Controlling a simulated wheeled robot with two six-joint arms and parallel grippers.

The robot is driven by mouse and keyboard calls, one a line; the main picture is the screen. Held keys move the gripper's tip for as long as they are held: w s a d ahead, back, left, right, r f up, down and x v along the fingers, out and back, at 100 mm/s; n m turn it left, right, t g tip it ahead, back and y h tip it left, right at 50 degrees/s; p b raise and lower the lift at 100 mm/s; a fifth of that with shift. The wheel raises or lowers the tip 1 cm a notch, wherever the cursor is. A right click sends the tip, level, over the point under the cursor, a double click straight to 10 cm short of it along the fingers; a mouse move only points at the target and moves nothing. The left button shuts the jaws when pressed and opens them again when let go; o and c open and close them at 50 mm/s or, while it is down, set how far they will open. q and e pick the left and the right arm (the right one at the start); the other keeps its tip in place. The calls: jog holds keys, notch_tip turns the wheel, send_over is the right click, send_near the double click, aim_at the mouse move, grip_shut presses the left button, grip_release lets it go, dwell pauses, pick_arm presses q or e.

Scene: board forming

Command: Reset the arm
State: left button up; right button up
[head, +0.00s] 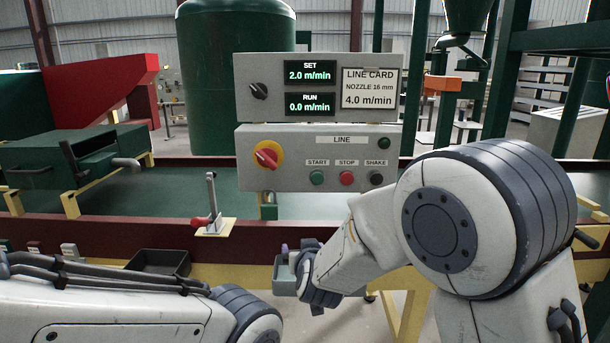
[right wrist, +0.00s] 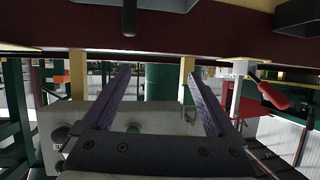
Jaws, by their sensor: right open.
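My right arm reaches in from the right in the head view, bent at the elbow. Its gripper (head: 284,262) is near the picture's middle, in front of the dark red rail and below the control panel, partly hidden behind its own wrist. In the right wrist view the two purple-grey fingers of the right gripper (right wrist: 156,74) stand wide apart with nothing between them. My left arm lies across the bottom left of the head view; its gripper is out of the picture.
The control panel (head: 221,152) has a red knob (head: 267,155) and buttons. Above it a box (head: 320,60) reads SET 2.0, RUN 0.0, with a 4.0 m/min card. A red-handled lever (head: 209,222) stands on the rail (head: 130,232). A black tray (head: 160,262) sits below.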

jog(key=s+d+f+m+g+h, duration=0.1)
jog(key=s+d+f+g, duration=0.4)
jog(key=s+d, duration=0.6)
jog(key=s+d+f+g+h, duration=0.1)
jog(key=s+d+f+g, duration=0.45)
jog(key=s+d, duration=0.6)
jog(key=s+a+r+n+g+p, duration=0.1)
jog(key=s+a+r+n+p, duration=0.1)
jog(key=s+a+r, duration=0.3)
jog(key=s+a+r+n+g+y+p, duration=0.1)
jog(key=s+a+r+n+p, duration=0.1)
jog(key=s+a+r+n, duration=0.3)
jog(key=s+a+r, duration=0.1)
jog(key=s+a, duration=0.3)
jog(key=a, duration=0.1)
jog(key=shift+s+a+g+p, duration=0.3)
jog(key=shift+a+g+p, duration=0.05)
jog(key=shift+c, duration=0.4)
dwell(1.8)
